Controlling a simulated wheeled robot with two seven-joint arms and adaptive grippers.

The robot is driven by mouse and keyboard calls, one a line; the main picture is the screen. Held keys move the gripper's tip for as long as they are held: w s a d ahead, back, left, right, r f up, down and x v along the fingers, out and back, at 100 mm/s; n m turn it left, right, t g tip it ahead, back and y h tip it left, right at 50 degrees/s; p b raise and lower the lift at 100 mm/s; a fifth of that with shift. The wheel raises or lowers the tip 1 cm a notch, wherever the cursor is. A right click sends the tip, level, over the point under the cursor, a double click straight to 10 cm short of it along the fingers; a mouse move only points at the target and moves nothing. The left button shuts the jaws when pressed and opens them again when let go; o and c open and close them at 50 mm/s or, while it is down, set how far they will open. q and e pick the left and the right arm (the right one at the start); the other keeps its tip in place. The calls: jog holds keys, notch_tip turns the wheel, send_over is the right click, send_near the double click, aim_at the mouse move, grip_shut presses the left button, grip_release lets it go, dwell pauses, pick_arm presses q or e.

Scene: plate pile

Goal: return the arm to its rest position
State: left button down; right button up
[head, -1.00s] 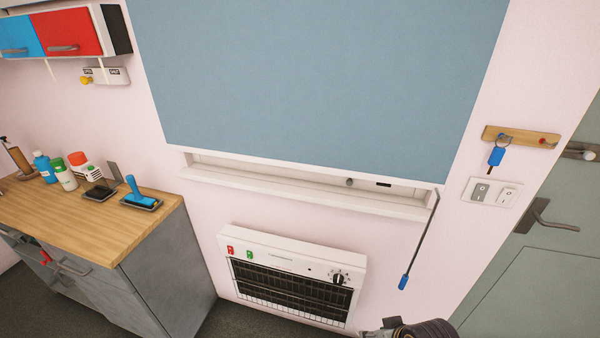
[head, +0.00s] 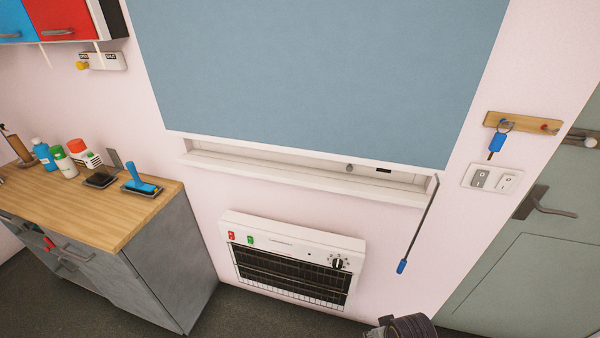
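Part of my arm (head: 408,327), a dark ribbed section with a grey piece beside it, shows at the bottom edge of the head view, right of centre. It is in front of the floor, below and right of the wall heater. The rest of this arm is cut off by the frame. No gripper fingers are visible, and my other arm is out of the picture. No plates show.
A wooden-topped cabinet (head: 150,215) with bottles and a blue-handled brush (head: 140,186) stands at left. A white heater (head: 295,262) is on the wall under the blue blind (head: 320,75). A grey-green door (head: 530,270) is at right. Floor between cabinet and heater is bare.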

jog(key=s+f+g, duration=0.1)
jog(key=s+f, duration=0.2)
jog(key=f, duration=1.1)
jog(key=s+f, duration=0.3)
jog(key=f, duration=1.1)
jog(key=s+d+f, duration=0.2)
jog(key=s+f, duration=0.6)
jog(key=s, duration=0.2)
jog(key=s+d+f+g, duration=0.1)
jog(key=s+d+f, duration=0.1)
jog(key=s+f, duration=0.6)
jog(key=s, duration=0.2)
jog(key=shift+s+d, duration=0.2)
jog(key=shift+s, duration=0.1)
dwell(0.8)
